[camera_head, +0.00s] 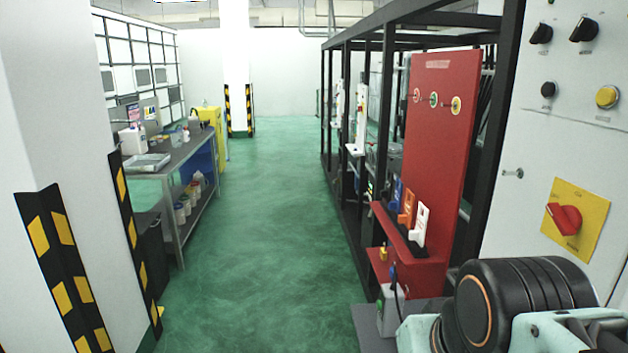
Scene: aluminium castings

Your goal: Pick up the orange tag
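The orange tag (406,208) stands upright in the red rack (436,150) on the right. It sits between a blue tag (397,191) and a white tag (420,225) on the rack's low shelf, close to both. Its lower end is hidden by the shelf's front lip. A part of my arm, black and ribbed with pale green, shows at the lower right. My gripper is not in view.
A grey panel with a red switch (565,218) stands at the near right. A small padlock (383,254) and a grey box (391,312) are below the shelf. A workbench (178,158) is at the left. The green floor (265,220) between is clear.

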